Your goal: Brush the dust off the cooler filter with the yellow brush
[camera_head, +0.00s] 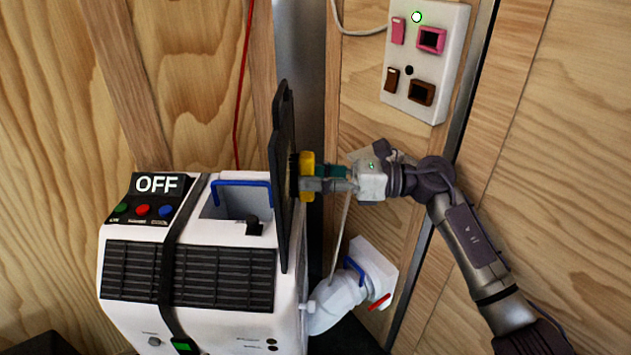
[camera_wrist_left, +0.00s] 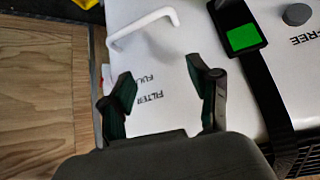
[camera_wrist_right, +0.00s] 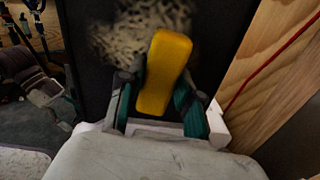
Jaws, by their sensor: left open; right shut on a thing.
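The cooler filter (camera_head: 284,175) is a dark upright panel at the right side of the white cooler (camera_head: 222,265), seen nearly edge-on in the head view. In the right wrist view the filter (camera_wrist_right: 98,80) shows a speckled tan dust patch (camera_wrist_right: 120,40) on its dark face. My right gripper (camera_head: 318,178) is shut on the yellow brush (camera_wrist_right: 164,75), held up against or very close to the filter; contact cannot be told. The brush also shows in the head view (camera_head: 307,176). My left gripper (camera_wrist_left: 162,82) is open and empty near a white handle (camera_wrist_left: 143,30) on a white panel.
A white wall plate (camera_head: 425,60) with switches and sockets is above my right arm. A white elbow pipe (camera_head: 340,298) with a blue handle joins the cooler to the wall below it. A red cord (camera_head: 240,95) hangs behind the cooler.

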